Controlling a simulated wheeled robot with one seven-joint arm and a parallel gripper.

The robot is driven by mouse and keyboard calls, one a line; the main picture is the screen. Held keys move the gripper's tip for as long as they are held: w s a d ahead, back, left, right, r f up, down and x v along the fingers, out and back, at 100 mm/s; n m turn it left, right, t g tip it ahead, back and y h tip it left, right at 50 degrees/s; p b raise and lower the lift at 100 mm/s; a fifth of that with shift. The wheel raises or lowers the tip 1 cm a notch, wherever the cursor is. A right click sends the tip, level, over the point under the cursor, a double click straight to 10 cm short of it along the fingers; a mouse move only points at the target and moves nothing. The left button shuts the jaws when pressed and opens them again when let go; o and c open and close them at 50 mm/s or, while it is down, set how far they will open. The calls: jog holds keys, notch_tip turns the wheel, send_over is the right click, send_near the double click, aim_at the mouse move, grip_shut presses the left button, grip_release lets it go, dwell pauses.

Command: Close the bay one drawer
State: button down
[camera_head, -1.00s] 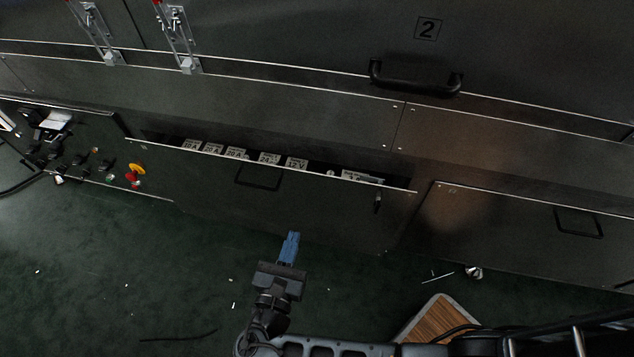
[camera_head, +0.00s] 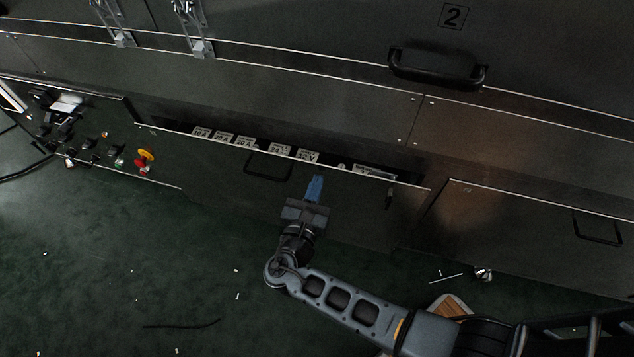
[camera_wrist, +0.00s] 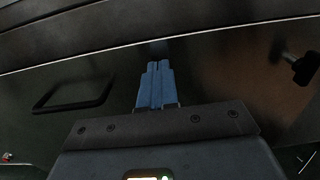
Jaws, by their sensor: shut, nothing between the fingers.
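The bay one drawer (camera_head: 225,172) is a dark drawer in the middle of the machine, standing partly open. Labelled items such as "20 A" and "12 V" show in the gap behind its top edge. It has a black loop handle (camera_head: 268,168) left of my gripper; the handle also shows in the wrist view (camera_wrist: 72,107). My gripper (camera_head: 315,182), with blue fingers, is shut and empty. It is in front of the drawer's front, right of the handle, with the tips just below the top edge. I cannot tell whether the tips touch the front. The blue fingers also show in the wrist view (camera_wrist: 157,75).
A key or latch (camera_head: 389,199) sticks out at the drawer front's right. Another panel with a loop handle (camera_head: 598,229) is at the right. A control panel with a yellow-red knob (camera_head: 145,158) is at the left. The green floor (camera_head: 110,260) holds small scraps and a dark cable.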

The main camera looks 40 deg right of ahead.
aim_at(323, 166)
jog(key=shift+w+d, duration=0.3)
jog(key=shift+d, duration=0.1)
jog(key=shift+x, duration=2.55)
jog(key=shift+r, duration=0.15)
jog(key=p+v, duration=0.1)
jog(key=v, duration=0.7)
jog(key=shift+s+a, duration=0.25)
jog(key=shift+a, duration=0.05)
